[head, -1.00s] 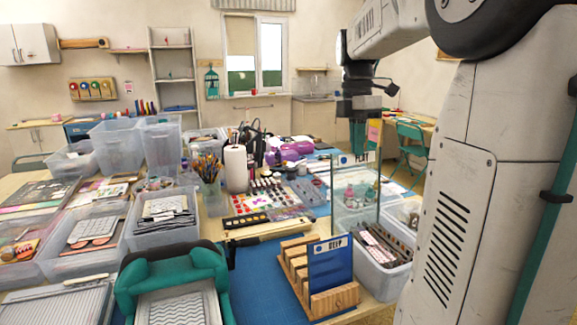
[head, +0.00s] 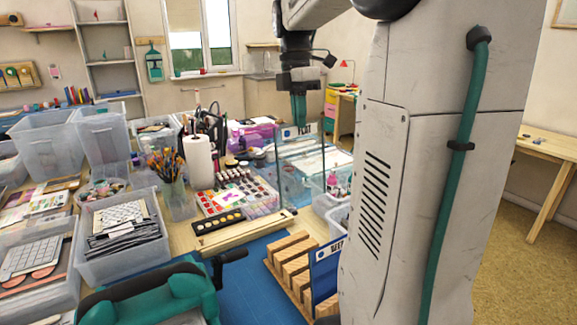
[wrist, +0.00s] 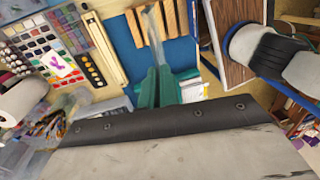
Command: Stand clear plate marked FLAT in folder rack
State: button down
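The clear plate marked FLAT (head: 297,170) hangs upright from my gripper (head: 298,112), its white label with a blue dot at the top by the fingers. The green fingers are shut on its top edge. In the wrist view the plate (wrist: 153,25) shows nearly edge-on beyond the fingertips of my gripper (wrist: 158,85). The wooden folder rack (head: 285,258) stands on the blue mat, below and nearer the head camera than the plate. A blue plate marked DEEP (head: 325,268) stands in its front part, partly hidden by my arm. Wooden rack slats (wrist: 174,16) also show in the wrist view.
A black-and-wood strip (head: 240,230) lies left of the rack. A teal machine (head: 150,295) is at the front left. Clear bins (head: 125,240) crowd the left side. A paper roll (head: 200,163) and a paint palette (head: 235,195) stand behind. Blue mat (head: 235,275) is bare beside the rack.

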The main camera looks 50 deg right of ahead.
notch_tip(320, 180, down, 14)
jog(key=shift+w, duration=0.45)
dwell(0.5)
jog(key=shift+r, duration=0.1)
notch_tip(320, 180, down, 10)
jog(key=s, duration=0.1)
jog(key=shift+s+r, duration=0.15)
jog(key=shift+r, duration=0.05)
dwell(0.8)
jog(key=shift+a, duration=0.1)
